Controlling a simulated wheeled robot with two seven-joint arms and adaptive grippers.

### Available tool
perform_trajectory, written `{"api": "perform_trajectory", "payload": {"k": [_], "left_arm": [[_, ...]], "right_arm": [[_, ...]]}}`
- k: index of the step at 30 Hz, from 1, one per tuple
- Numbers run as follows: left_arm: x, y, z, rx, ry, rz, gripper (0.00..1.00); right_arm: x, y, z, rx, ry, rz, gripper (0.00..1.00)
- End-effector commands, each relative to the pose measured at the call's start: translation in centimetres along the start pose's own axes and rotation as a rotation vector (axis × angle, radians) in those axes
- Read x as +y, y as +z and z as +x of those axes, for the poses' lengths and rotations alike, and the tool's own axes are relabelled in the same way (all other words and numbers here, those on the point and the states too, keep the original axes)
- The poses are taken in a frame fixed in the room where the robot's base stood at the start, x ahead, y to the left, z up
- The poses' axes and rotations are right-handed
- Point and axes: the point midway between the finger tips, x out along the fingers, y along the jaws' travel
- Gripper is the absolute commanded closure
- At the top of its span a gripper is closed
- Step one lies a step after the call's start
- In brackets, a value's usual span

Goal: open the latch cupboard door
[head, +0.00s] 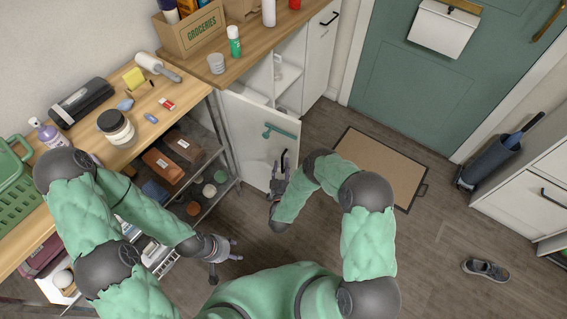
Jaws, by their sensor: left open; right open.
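The white cupboard door (250,135) stands swung out from the cabinet under the wooden counter. A green latch (280,132) is on its upper part and a dark handle (284,160) is below it. White shelves (286,74) show inside the cupboard behind the door's top edge. My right gripper (280,174) is open, close to the handle at the door's free side; I cannot tell if it touches. My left gripper (226,256) is open and empty above the floor, to the lower left of the door.
A shelf rack (212,140) with several jars and boxes stands left of the door. A brown mat (382,168) lies before the green entry door (415,75). A shoe (485,269) lies at right. The floor between is clear.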

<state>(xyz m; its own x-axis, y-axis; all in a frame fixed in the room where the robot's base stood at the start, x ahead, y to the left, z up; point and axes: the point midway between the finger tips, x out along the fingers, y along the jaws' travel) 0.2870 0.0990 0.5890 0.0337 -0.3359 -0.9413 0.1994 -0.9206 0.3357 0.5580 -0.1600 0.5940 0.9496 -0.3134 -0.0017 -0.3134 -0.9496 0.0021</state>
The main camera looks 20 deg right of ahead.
Motion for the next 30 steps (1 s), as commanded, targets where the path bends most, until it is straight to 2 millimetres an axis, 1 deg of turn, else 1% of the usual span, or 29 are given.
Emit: {"api": "perform_trajectory", "payload": {"k": [1, 9, 12, 15, 21, 30], "left_arm": [[0.0, 0.0, 0.0, 0.000, 0.000, 0.000, 0.50], [0.0, 0.0, 0.0, 0.000, 0.000, 0.000, 0.50], [0.0, 0.0, 0.0, 0.000, 0.000, 0.000, 0.50], [0.0, 0.0, 0.0, 0.000, 0.000, 0.000, 0.50], [0.0, 0.0, 0.0, 0.000, 0.000, 0.000, 0.50], [0.0, 0.0, 0.0, 0.000, 0.000, 0.000, 0.50]], "right_arm": [[-0.1, 0.1, -1.1, -0.004, -0.003, 0.000, 0.57], [-0.1, 0.1, -6.4, -0.003, -0.003, -0.001, 0.57], [0.0, 0.1, -7.9, -0.002, -0.001, -0.002, 0.57], [0.0, 0.1, -9.0, -0.001, 0.000, -0.001, 0.57], [0.1, 0.0, -9.9, -0.001, 0.001, -0.001, 0.57], [0.1, 0.0, -9.9, 0.000, 0.001, -0.001, 0.57]]}}
